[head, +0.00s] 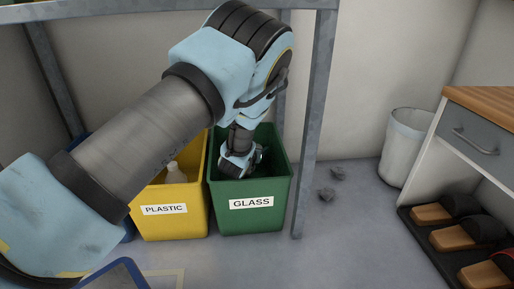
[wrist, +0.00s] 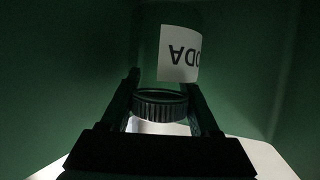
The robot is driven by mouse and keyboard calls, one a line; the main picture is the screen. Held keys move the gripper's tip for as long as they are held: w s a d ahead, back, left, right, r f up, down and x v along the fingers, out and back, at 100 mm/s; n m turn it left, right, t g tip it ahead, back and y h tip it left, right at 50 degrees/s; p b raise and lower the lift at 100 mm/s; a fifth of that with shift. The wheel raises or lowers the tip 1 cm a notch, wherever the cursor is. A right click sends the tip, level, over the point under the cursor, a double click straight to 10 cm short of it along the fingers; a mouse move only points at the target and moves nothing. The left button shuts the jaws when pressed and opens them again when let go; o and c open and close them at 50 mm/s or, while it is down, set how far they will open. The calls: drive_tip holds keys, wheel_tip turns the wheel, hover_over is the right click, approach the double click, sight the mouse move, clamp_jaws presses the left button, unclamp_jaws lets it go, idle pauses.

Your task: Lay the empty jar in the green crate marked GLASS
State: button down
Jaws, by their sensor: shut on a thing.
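The green crate (head: 250,212) marked GLASS stands on the floor under a metal frame. My gripper (head: 240,165) reaches down inside it. In the wrist view my gripper (wrist: 164,110) is shut on the jar (wrist: 150,60), with one finger on each side near its dark ridged lid. The jar is clear, with a white label (wrist: 179,54) that appears upside down and reads in part "ODA". Green crate walls surround the jar in the wrist view. In the head view the jar is hidden by the gripper and crate. I cannot tell whether it touches the crate's bottom.
A yellow crate (head: 175,222) marked PLASTIC, with a pale bottle (head: 174,172) in it, stands just left. A metal post (head: 312,130) rises close by on the right. Grey crumpled bits (head: 327,194) lie on the floor. A white bin (head: 401,150) stands farther right.

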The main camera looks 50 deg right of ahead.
drive_tip(key=shift+f, duration=0.2)
drive_tip(key=shift+c, duration=0.6)
unclamp_jaws()
drive_tip(key=shift+r, duration=0.5)
drive_tip(key=p+v, duration=0.4)
drive_tip(key=v, duration=0.3)
drive_tip(key=shift+a, duration=0.2)
